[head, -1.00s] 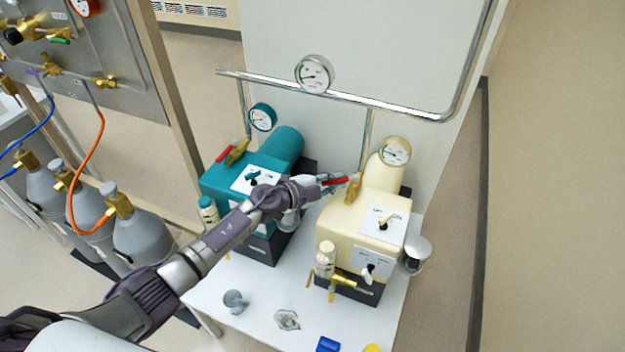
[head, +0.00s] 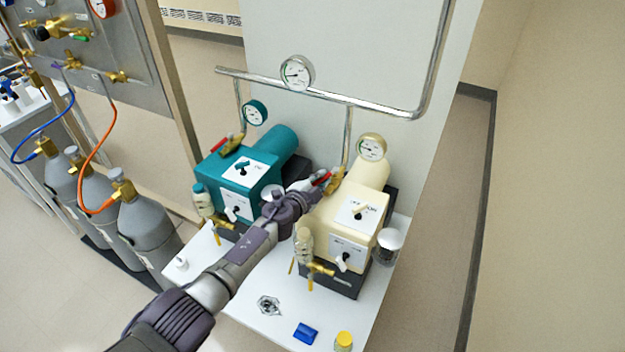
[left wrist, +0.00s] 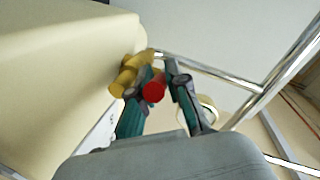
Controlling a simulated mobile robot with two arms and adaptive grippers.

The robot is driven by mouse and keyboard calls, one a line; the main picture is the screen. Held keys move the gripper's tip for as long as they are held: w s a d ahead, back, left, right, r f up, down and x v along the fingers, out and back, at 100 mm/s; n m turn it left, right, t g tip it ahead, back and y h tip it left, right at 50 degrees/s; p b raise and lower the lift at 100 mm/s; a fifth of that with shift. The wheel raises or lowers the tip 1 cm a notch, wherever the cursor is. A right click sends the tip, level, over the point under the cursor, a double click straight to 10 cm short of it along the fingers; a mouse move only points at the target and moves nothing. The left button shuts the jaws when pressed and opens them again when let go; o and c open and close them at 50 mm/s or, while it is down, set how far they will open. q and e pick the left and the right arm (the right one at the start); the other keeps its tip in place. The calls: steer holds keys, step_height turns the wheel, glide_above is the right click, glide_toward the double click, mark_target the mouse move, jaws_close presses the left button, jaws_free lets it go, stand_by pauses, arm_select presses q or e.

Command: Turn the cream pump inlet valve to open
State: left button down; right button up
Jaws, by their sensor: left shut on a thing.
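The cream pump (head: 340,222) stands on the white table at the right in the head view. Its inlet valve is a brass body (head: 337,181) with a red lever handle (head: 323,177), below the pipe that drops from the rail. The handle points left, sideways to that pipe. My left gripper (head: 313,186) reaches between the two pumps and is shut on the red handle. In the left wrist view the handle's round red end (left wrist: 153,92) shows between the fingers, with the brass body (left wrist: 128,76) behind. The fingertips are partly hidden in the head view. My right gripper is not in view.
The teal pump (head: 233,177) with its own red-handled valve stands close left of my arm. A metal rail (head: 380,108) with gauges runs behind. A glass piece (head: 268,305), a blue block (head: 305,333) and a yellow-capped jar (head: 344,341) lie at the table's front.

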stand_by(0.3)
arm_select(q)
steer(key=c, duration=1.2)
jaws_free()
steer(key=shift+o, duration=0.2)
steer(key=shift+s+a+r, duration=0.15)
steer(key=shift+a+r, duration=0.15)
steer(key=shift+r, duration=0.2)
steer(key=shift+s+a+r, duration=0.1)
steer(key=shift+s+a, duration=0.05)
steer(key=shift+s+a+f, duration=0.25)
steer(key=shift+s, duration=0.4)
steer(key=shift+v, duration=2.8)
steer(key=shift+f, duration=0.15)
